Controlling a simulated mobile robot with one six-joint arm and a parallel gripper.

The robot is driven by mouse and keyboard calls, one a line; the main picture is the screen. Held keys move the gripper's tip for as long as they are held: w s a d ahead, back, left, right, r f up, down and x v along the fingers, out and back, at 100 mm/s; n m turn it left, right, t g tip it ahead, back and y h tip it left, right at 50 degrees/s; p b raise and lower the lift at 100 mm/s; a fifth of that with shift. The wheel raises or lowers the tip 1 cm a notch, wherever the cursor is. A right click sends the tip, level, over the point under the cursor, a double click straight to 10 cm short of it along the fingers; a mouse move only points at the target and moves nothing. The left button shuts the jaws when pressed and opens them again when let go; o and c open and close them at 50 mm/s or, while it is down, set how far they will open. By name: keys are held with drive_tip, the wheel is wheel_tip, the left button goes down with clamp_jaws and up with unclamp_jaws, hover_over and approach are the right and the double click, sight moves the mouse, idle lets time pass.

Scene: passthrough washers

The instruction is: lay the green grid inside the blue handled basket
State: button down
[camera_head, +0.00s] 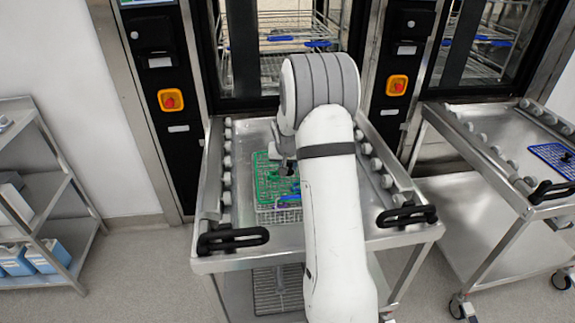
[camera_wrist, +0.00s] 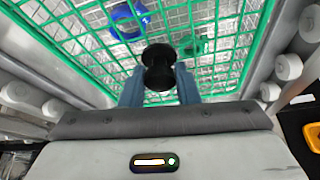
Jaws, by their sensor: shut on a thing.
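The green grid (camera_head: 264,178) is over the wire basket with a blue handle (camera_head: 278,217), on the middle cart. In the wrist view the green grid (camera_wrist: 64,40) fills the upper part, and the basket's silver mesh and blue handle part (camera_wrist: 131,20) show through it. My gripper (camera_head: 287,168) is shut on the grid's black knob (camera_wrist: 158,66), between its two blue fingers. The grid overlaps the basket; whether it touches the basket or hangs above it I cannot tell. My arm hides the right part of both in the head view.
The middle cart (camera_head: 235,262) has roller rails on both sides and black handles in front. A second cart (camera_head: 480,165) at right carries a blue grid (camera_head: 556,158). Washers with wire racks stand behind. A shelf (camera_head: 42,180) with blue containers is at left.

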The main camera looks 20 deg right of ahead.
sight(288, 177)
drive_tip(key=shift+f+b, duration=2.25)
drive_tip(key=shift+f, duration=0.3)
drive_tip(key=shift+f, duration=0.15)
drive_tip(key=c, duration=1)
unclamp_jaws()
drive_tip(key=shift+r+p, duration=3.9)
drive_tip(key=shift+r, duration=3.65)
